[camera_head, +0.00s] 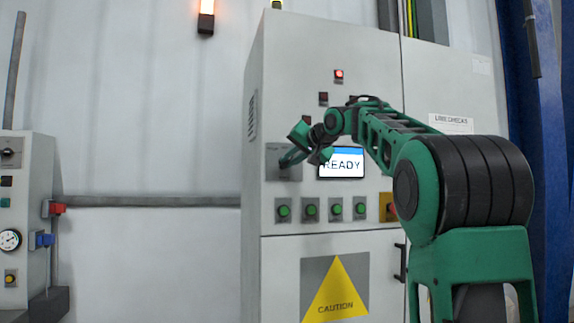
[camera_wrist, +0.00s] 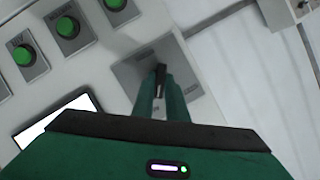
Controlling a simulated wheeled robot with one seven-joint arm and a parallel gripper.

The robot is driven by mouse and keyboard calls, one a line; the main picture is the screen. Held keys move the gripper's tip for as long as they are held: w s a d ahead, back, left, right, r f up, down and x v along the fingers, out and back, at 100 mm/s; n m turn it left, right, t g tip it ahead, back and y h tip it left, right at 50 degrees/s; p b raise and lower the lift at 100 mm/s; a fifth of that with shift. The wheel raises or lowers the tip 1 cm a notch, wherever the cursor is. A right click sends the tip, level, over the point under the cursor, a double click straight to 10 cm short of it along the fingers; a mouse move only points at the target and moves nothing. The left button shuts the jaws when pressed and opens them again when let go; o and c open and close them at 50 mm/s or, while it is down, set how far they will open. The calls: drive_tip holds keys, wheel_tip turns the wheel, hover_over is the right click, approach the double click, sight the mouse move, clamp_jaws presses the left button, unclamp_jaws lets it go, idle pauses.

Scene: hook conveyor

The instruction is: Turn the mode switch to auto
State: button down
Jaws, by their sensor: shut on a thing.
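The mode switch is a dark knob (camera_wrist: 161,75) on a grey square plate (camera_wrist: 130,75) in the wrist view. In the head view its plate (camera_head: 276,172) is at the left of the cabinet front, left of the READY screen. My gripper (camera_head: 287,160) reaches the plate from the right. In the wrist view its two green fingers (camera_wrist: 162,95) are shut on the knob, one on each side. The knob's tip points up in that view. The plate's labels are too blurred to read, and my fingers hide part of the knob.
A lit screen (camera_head: 341,163) reads READY. A row of green buttons (camera_head: 310,210) sits below the plate, with a yellow-plated switch (camera_head: 387,207) at its right. A red lamp (camera_head: 339,74) glows above. Another control box (camera_head: 24,220) stands at the far left.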

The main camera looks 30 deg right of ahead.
drive_tip(key=shift+f+m+y, duration=0.2)
drive_tip(key=shift+m+y, duration=0.1)
drive_tip(key=shift+m, duration=0.1)
idle(0.4)
drive_tip(key=c, duration=1.8)
unclamp_jaws()
drive_tip(key=shift+o, duration=0.2)
drive_tip(key=shift+r, duration=0.1)
drive_tip(key=v, duration=1)
drive_tip(key=shift+s, duration=0.4)
drive_tip(key=shift+d+f, duration=0.1)
drive_tip(key=shift+f, duration=0.15)
